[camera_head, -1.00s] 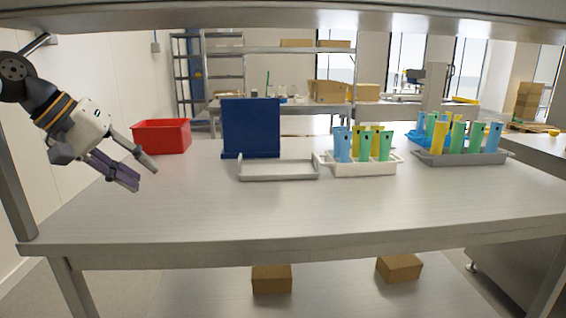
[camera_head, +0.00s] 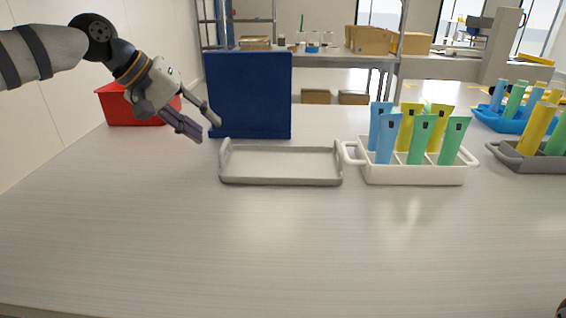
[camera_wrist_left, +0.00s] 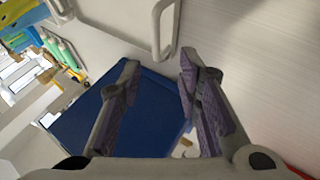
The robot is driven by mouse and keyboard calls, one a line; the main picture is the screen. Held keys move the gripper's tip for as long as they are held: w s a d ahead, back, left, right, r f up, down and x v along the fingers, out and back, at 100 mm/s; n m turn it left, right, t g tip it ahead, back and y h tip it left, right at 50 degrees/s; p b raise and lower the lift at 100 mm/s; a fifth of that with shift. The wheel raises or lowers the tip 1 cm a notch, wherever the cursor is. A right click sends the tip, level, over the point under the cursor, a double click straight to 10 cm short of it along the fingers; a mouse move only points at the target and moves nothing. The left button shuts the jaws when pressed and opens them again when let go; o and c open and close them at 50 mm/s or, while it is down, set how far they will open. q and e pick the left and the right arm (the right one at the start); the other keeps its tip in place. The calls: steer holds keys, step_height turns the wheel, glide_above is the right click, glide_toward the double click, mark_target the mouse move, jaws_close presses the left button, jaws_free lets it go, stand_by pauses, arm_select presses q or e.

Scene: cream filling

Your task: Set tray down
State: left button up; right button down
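An empty, shallow light grey tray (camera_head: 280,181) lies flat on the table in the middle of the head view, with a raised handle at each short end. My left gripper (camera_head: 207,130) is open and empty, above and just left of the tray's left handle, apart from it. In the left wrist view the spread fingers (camera_wrist_left: 158,62) have nothing between them gripped, and a tray handle (camera_wrist_left: 176,28) shows beyond them. My right gripper is not in view; only a dark sliver shows at the bottom right corner.
A blue upright panel (camera_head: 250,95) stands behind the tray, and a red bin (camera_head: 125,108) is behind my left gripper. A white tray (camera_head: 415,176) of coloured tubes stands close to the right. Farther right are a grey tray (camera_head: 535,163) and a blue one (camera_head: 492,120). The front table is clear.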

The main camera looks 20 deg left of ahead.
arm_select(q)
steer(key=x, duration=0.5)
steer(key=shift+w+d+f, duration=0.15)
steer(key=shift+d+f, duration=0.1)
steer(key=shift+d, duration=0.1)
jaws_close()
